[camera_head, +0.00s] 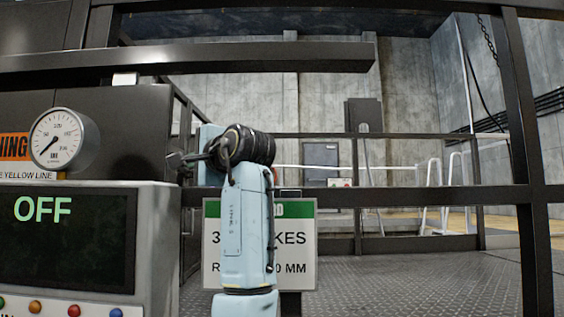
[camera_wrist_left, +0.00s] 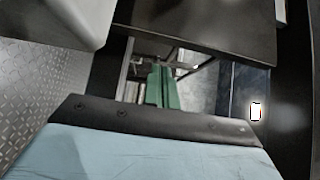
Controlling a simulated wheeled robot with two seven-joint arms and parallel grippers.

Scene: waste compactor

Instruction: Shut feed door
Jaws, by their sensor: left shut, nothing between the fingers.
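A long dark slab (camera_head: 230,56) juts out across the upper left of the head view and ends in free air; it may be the feed door seen edge-on, but I cannot tell for sure. A dark flat panel (camera_wrist_left: 215,25) fills the top of the left wrist view; I cannot tell whether it is the same part. My light-blue left arm rises in the middle of the head view, and its dark left gripper (camera_head: 190,162) points left beside the machine, below the slab, partly hidden by the wrist. Its green fingers (camera_wrist_left: 161,88) look closed together and empty.
A grey control box with a screen reading OFF (camera_head: 68,235) stands at the left, below a round gauge (camera_head: 62,138). Dark rails (camera_head: 420,196) and a post (camera_head: 522,150) stand ahead and right. A green-and-white sign (camera_head: 298,250) is behind my arm. Open plate floor lies beyond.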

